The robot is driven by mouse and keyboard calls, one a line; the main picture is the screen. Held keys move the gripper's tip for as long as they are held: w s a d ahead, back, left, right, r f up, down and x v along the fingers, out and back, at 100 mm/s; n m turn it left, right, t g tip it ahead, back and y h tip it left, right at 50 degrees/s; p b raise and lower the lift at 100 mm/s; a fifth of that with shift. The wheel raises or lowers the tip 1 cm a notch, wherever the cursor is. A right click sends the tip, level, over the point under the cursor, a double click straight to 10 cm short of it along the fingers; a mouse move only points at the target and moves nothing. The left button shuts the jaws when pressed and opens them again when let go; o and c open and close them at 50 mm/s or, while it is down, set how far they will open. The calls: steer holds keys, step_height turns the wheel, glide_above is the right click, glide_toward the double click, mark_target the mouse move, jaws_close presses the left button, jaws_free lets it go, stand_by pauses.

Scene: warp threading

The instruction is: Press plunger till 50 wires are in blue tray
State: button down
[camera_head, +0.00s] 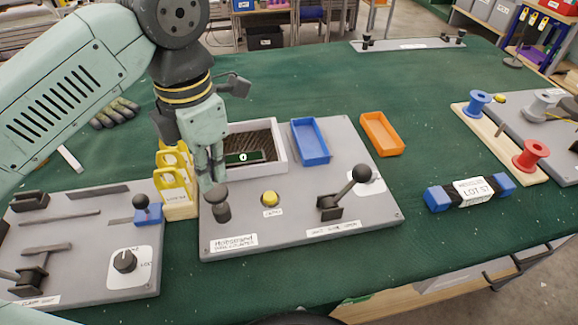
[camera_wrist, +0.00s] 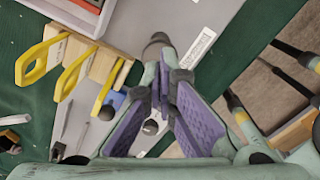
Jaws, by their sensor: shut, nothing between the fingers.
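My gripper (camera_head: 213,183) is shut and empty, pointing down just above the dark plunger knob (camera_head: 215,207) at the left of the grey counter board (camera_head: 300,215). I cannot tell whether the fingertips touch the knob. In the wrist view the fingers (camera_wrist: 168,72) come together next to the dark plunger top (camera_wrist: 157,43). The blue tray (camera_head: 312,158) stands on the board's back right and looks empty. A white-walled bin (camera_head: 282,155) of dark wires stands left of it. A small green counter display (camera_head: 243,157) at the bin seems to read 0.
A yellow button (camera_head: 270,198) and a black lever (camera_head: 345,190) are on the board, right of the plunger. An orange tray (camera_head: 382,134) stands on the green table beyond the board. Yellow-handled tools in a wooden rack (camera_head: 178,205) stand close on the left.

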mark_target(215, 191)
steer(key=shift+f, duration=0.1)
steer(key=shift+f+b, duration=2)
steer(key=shift+b, duration=0.05)
steer(key=shift+r, duration=0.1)
steer(key=shift+r+p, duration=1.3)
steer(key=shift+r, duration=0.75)
steer(key=shift+r+p, duration=1.6)
steer(key=shift+r, duration=0.85)
